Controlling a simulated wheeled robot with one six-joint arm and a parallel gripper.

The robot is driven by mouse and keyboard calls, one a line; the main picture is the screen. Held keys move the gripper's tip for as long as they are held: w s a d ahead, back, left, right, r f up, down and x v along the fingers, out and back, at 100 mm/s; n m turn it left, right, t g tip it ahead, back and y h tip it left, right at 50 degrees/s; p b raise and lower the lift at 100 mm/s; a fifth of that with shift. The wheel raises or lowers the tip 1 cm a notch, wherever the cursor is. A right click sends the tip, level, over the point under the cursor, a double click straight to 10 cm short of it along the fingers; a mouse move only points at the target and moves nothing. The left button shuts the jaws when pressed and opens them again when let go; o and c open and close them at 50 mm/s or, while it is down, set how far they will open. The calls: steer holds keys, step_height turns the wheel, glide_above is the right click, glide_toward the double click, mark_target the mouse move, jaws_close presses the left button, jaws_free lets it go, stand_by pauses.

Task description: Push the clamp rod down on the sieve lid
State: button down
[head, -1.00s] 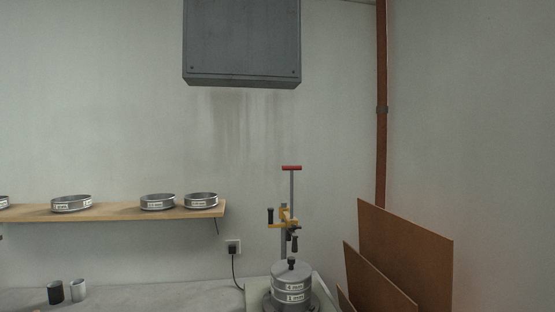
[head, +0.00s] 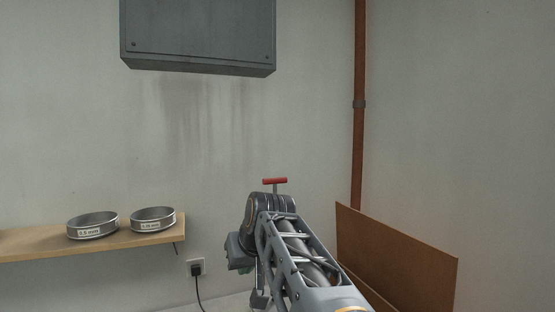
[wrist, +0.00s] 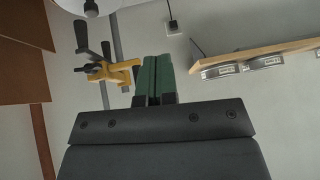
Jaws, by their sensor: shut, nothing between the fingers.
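In the wrist view, which is upside down, my gripper (wrist: 155,80) shows its two green fingers pressed together, with nothing between them. The sieve lid (wrist: 72,4) shows in part at the top edge, with a black knob (wrist: 91,8). In the head view the red T-handle (head: 275,181) atop the rod shows above my arm; my arm hides the bracket and the sieve stack.
A wooden shelf (head: 40,245) with sieves (head: 93,226) is on the left wall. A socket with a plugged cord (head: 196,267) is below it. Brown boards (head: 400,250) lean at the right. A grey wall box (head: 198,35) hangs above, and a red-brown pipe (head: 359,120) runs down the corner.

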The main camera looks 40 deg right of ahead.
steer(key=d+r+t+h+p, duration=0.15)
steer(key=d+r, duration=0.25)
steer(key=r, duration=0.5)
steer(key=d+r+t+p, duration=0.1)
steer(key=d+r+p, duration=0.1)
steer(key=d+r, duration=0.5)
steer(key=d+r+t+h+p, duration=0.1)
steer(key=d+r+p, duration=0.1)
steer(key=r, duration=0.9)
steer(key=w+d+f, duration=0.2)
steer(key=w+f, duration=0.6)
steer(key=f, duration=0.1)
steer(key=shift+f+m, duration=0.3)
steer(key=shift+f, duration=0.15)
